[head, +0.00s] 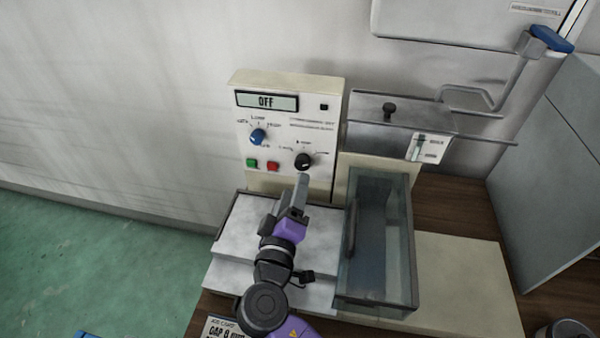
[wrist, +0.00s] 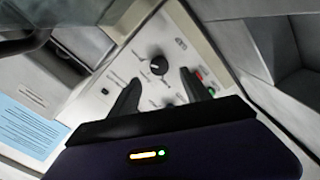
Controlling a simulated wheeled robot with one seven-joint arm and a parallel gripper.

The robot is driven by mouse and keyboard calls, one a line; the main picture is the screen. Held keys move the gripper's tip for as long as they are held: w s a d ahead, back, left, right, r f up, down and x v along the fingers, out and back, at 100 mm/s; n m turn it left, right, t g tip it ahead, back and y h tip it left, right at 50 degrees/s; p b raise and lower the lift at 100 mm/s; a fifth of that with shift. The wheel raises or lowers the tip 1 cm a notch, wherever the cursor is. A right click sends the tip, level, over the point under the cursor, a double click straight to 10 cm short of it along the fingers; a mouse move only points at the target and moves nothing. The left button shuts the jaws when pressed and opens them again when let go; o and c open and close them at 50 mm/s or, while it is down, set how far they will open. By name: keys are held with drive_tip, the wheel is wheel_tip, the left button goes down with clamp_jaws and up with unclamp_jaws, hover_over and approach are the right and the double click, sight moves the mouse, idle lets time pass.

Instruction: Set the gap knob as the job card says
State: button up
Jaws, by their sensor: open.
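The machine's front panel (head: 288,178) has a black knob (head: 303,161) at lower right, with small marks around it too blurred to read. A blue knob (head: 258,137) sits higher left, under the display reading OFF. I cannot read which knob is labelled gap. The job card (head: 222,328) is cut off at the bottom edge; its large print seems to begin "GAP 8", the rest hidden. My gripper (head: 301,182) is just below the black knob in the head view. In the wrist view, my gripper (wrist: 160,96) is open and empty, with the black knob (wrist: 159,65) beyond the fingertips, apparently apart from them.
Green (head: 252,163) and red (head: 273,166) buttons sit left of the black knob. A clear-walled tank (head: 376,305) stands right of my arm. A lever with a blue handle (head: 552,39) rises at upper right. A light-blue sheet (wrist: 30,125) shows in the wrist view.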

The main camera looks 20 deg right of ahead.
sight(302, 166)
drive_tip(key=p+x, duration=0.1)
drive_tip(key=x, duration=0.5)
drive_tip(key=shift+w+d, duration=0.25)
drive_tip(key=shift+w, duration=0.05)
clamp_jaws()
